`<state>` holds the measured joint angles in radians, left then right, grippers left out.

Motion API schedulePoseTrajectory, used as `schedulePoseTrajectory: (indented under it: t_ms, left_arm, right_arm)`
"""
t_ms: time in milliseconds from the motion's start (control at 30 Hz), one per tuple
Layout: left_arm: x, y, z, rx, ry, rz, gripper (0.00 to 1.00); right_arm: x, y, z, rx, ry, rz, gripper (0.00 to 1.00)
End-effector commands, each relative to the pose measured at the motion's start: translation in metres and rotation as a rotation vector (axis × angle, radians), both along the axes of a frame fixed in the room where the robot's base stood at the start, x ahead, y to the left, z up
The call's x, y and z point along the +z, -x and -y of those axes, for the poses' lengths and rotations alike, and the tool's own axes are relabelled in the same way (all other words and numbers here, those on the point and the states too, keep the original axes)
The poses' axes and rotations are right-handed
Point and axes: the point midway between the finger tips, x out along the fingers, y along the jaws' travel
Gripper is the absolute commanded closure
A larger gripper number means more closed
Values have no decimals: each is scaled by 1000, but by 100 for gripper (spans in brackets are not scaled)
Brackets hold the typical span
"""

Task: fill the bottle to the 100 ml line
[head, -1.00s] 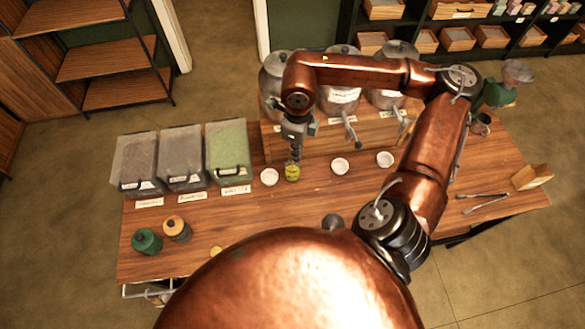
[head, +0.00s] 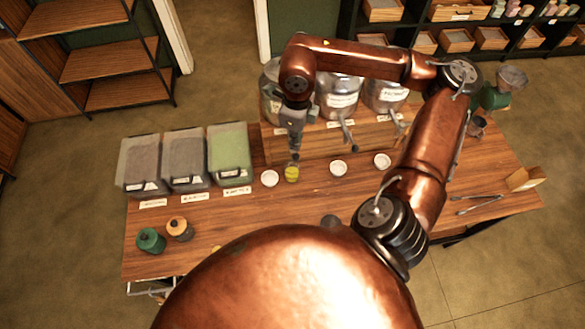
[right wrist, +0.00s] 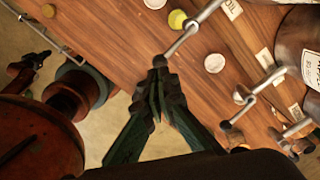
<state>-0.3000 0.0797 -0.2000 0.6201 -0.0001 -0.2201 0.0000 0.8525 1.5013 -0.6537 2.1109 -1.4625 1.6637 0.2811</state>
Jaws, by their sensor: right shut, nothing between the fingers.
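A small yellow bottle (head: 291,174) stands on the table in front of the left pump bucket (head: 271,95); its marks and fill level are too small to read. It also shows as a yellow round (right wrist: 177,19) in the right wrist view. My right gripper (head: 295,156) is shut and empty just behind and above it. In the right wrist view, its closed fingertips (right wrist: 159,64) are at the lower end of a metal pump lever (right wrist: 190,34); I cannot tell whether they touch it. My left gripper is not in view.
Two more pump buckets, middle (head: 339,95) and right (head: 385,93), have projecting levers. White dishes (head: 269,178) stand along the front of the stand.

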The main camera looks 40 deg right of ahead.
Motion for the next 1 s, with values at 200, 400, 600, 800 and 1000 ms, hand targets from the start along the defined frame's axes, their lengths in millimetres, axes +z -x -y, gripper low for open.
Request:
schedulePoseTrajectory:
  t_ms: [200,400,600,800,1000]
  left_arm:
    - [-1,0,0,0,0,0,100]
    - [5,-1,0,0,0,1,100]
    - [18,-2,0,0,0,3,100]
    - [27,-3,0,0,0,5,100]
    - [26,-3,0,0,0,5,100]
  right_arm:
    - [-1,0,0,0,0,-1,100]
    - [8,0,0,0,1,-1,100]
    - [32,0,0,0,0,1,100]
    - [49,0,0,1,0,0,100]
    - [49,0,0,0,0,-1,100]
